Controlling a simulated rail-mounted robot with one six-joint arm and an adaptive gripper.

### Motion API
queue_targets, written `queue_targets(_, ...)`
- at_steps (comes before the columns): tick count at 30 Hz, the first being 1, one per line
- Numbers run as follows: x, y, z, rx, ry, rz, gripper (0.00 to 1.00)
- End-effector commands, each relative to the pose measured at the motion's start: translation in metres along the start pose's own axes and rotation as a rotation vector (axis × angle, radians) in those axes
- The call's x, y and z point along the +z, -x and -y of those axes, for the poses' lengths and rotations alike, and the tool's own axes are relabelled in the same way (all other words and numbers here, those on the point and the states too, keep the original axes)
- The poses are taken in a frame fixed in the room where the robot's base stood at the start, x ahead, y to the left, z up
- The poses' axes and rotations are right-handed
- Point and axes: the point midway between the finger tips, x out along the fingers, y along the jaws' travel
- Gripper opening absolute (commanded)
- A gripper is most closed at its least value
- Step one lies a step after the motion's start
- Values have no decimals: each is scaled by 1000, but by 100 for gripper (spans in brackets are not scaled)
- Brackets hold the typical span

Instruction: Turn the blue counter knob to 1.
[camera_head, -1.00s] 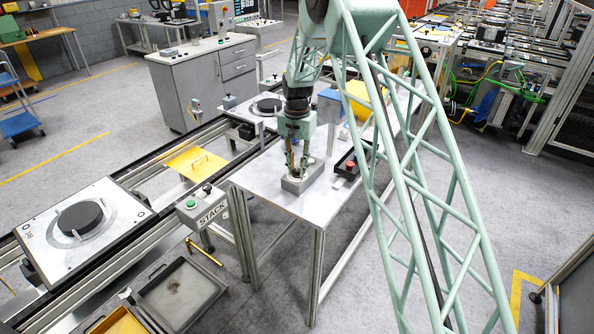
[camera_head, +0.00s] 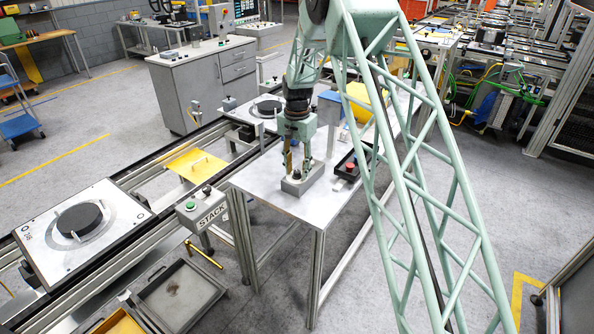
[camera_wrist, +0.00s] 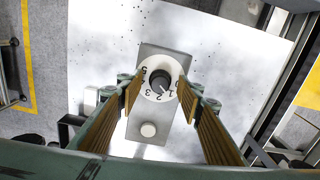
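A grey counter block (camera_head: 303,183) sits on the metal table, under my gripper. In the wrist view, the block (camera_wrist: 152,55) carries a white numbered dial (camera_wrist: 148,90) with a dark round knob (camera_wrist: 159,79) in its middle. The knob looks black or dark grey rather than blue. Digits including 1, 2 and 3 show on the dial's lower side; I cannot read the knob's setting surely. A pale round button (camera_wrist: 148,130) is on the same block. My gripper (camera_wrist: 159,95), also in the head view (camera_head: 298,172), is open, its fingers apart on either side of the dial.
A dark box with a red button (camera_head: 350,167) stands right of the block. A yellow plate (camera_head: 196,165) and a STACK button box (camera_head: 203,210) lie left of the table (camera_head: 275,195). The table surface in front of the block is clear.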

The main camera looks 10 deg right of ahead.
Motion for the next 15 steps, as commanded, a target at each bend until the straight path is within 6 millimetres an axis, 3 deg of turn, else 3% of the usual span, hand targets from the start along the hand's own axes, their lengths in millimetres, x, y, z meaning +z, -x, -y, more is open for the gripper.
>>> queue_targets(15, 0, 9, 0, -1, 0, -1, 33)
